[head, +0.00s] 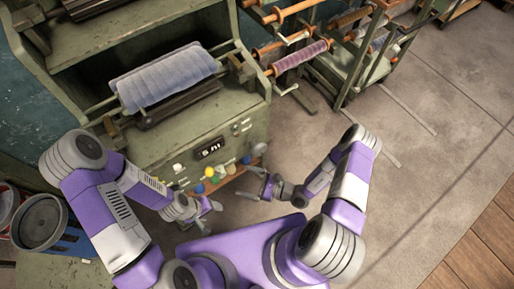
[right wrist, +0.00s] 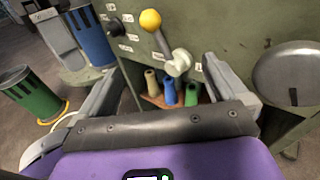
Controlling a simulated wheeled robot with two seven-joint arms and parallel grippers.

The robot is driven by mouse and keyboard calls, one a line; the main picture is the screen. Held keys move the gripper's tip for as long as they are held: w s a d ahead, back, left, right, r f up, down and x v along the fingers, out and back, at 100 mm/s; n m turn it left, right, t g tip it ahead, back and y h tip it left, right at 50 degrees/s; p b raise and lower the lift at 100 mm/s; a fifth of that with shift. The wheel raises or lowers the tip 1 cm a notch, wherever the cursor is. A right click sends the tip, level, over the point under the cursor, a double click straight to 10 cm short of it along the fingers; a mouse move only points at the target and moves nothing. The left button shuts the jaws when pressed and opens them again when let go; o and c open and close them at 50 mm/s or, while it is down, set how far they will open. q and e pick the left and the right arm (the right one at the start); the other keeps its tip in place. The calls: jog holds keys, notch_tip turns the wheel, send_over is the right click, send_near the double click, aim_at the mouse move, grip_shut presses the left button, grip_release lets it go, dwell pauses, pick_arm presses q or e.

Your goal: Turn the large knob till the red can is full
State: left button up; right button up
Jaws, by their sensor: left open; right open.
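The green machine (head: 165,145) fills the middle of the head view, with a small display (head: 210,149) and several coloured knobs along its front. A large grey disc (right wrist: 290,75), possibly the large knob, is at the right in the right wrist view. A smaller grey-white knob (right wrist: 178,63) with a yellow-ball lever (right wrist: 151,20) shows between my right fingers. My right gripper (head: 258,187) is open and empty, just off the machine's lower right front. My left gripper (head: 210,207) is open, below the knobs. I cannot clearly make out the red can; a reddish edge shows at far left.
A blue container (head: 75,238) and grey bucket (head: 40,222) are at lower left. The right wrist view shows a green can (right wrist: 30,97), a blue can (right wrist: 92,38) and small bottles (right wrist: 169,92) under the panel.

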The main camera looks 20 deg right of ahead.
aim_at(260, 152)
jog(key=w+d+m+t+h, duration=0.2)
jog(key=d, duration=0.1)
jog(key=w+d+f+m+t+h, duration=0.1)
jog(key=w+d+m+t+h, duration=0.1)
jog(key=d+t+h, duration=0.1)
jog(key=w+d+m+t+h, duration=0.2)
jog(key=d, duration=0.1)
jog(key=shift+w+d+f+h, duration=0.1)
jog(key=shift+w+f+h, duration=0.2)
jog(key=shift+w+f, duration=0.1)
jog(key=shift+w+d+t, duration=0.2)
jog(key=shift+w+t, duration=0.1)
jog(key=shift+h, duration=0.3)
jog(key=b+x, duration=0.2)
jog(key=x, duration=0.5)
jog(key=c, duration=0.8)
